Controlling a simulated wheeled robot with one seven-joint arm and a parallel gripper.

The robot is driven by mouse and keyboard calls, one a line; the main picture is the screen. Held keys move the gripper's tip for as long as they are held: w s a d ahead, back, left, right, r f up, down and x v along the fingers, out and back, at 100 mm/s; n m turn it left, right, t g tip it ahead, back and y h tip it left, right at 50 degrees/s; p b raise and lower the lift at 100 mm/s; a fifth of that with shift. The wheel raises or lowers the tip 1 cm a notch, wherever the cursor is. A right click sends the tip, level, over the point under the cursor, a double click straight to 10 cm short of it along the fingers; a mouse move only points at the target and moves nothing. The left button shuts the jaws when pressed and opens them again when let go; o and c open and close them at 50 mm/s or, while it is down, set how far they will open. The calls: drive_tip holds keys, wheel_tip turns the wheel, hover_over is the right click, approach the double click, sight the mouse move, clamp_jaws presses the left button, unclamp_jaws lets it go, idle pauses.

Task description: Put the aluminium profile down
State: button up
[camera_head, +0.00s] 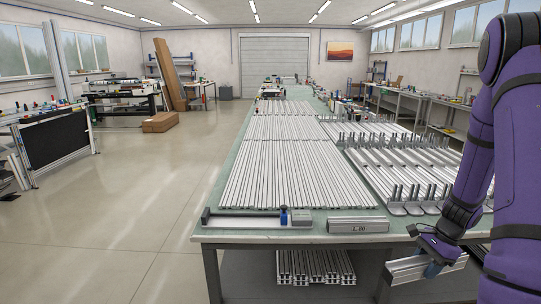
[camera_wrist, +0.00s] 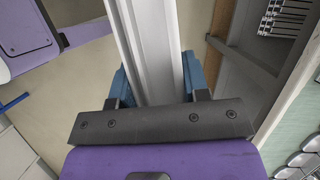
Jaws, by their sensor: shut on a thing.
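My gripper (camera_head: 437,262) is at the lower right in the head view, low beside the near right corner of the long table. It is shut on a silver aluminium profile (camera_head: 408,270), which sticks out to the left of the fingers in front of the table edge. In the wrist view the profile (camera_wrist: 150,45) runs from the jaws to the top edge, between the blue fingertips (camera_wrist: 158,82). Its far end is out of that view. My purple arm hides part of the right side in the head view.
The long green-topped table (camera_head: 240,233) carries rows of profiles (camera_head: 290,175) and, to the right, a rack with upright pins (camera_head: 405,180). A block marked 1.80 (camera_head: 357,226) and a long bar stop (camera_head: 240,220) lie along the near edge. More profiles (camera_head: 315,267) are stacked below.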

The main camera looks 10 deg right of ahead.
drive_tip(key=w+a+f+n+g+h, duration=0.2)
drive_tip(key=w+a+f+n, duration=0.1)
drive_tip(key=w+a+n, duration=0.6)
drive_tip(key=w+a+f+n+g+h, duration=0.2)
drive_tip(key=w+a+n, duration=0.7)
drive_tip(key=a, duration=0.6)
drive_tip(key=shift+f+n+g, duration=0.3)
drive_tip(key=shift+f, duration=0.6)
